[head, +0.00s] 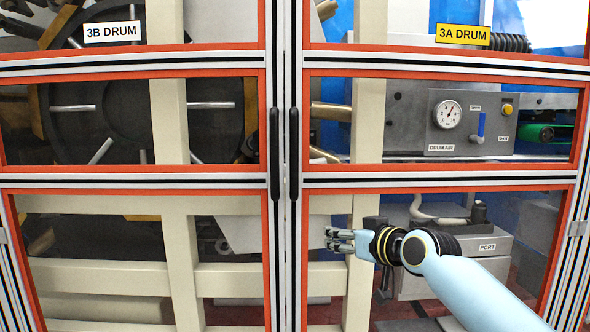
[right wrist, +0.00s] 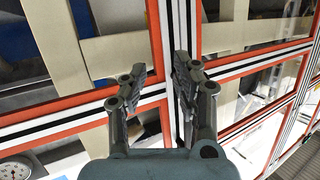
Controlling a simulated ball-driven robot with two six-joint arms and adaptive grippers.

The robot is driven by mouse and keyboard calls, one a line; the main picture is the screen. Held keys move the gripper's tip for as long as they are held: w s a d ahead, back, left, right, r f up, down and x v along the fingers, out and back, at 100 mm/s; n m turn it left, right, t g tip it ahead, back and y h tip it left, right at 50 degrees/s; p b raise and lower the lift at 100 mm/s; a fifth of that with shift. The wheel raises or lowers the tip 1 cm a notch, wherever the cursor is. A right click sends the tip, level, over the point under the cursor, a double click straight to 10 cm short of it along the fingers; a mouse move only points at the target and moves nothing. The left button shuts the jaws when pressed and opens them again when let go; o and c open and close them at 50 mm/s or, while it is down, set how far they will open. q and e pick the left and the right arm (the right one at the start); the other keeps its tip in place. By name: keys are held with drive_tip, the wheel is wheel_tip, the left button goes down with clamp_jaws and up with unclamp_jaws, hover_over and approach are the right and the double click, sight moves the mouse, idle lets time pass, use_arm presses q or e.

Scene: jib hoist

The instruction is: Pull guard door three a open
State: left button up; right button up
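Guard door 3A (head: 440,181) is the right-hand door in the head view, with clear panes in orange edging and pale metal rails. It appears shut against the door on its left. Its black upright handle (head: 294,153) is on its left edge. My right gripper (head: 328,239) is in front of the door's lower pane, below and to the right of the handle. Its fingers are apart with nothing between them. The right wrist view shows the open fingers (right wrist: 160,75) before the door frame rails (right wrist: 185,28). My left gripper is out of view.
Door 3B (head: 130,179) stands to the left, with its own black handle (head: 275,153) close beside the 3A handle. A yellow 3A DRUM label (head: 463,35) is at the upper right. Behind the panes are a pressure gauge (head: 447,115) and pale beams.

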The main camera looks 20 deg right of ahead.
sight(297, 136)
drive_tip(key=a+r+n+t+y+p, duration=0.2)
drive_tip(key=a+r+t+y, duration=0.1)
drive_tip(key=r, duration=1.7)
drive_tip(key=x, duration=1)
drive_tip(key=shift+w+a+f, duration=0.15)
drive_tip(key=shift+w+f, duration=0.05)
drive_tip(key=shift+w, duration=0.2)
clamp_jaws()
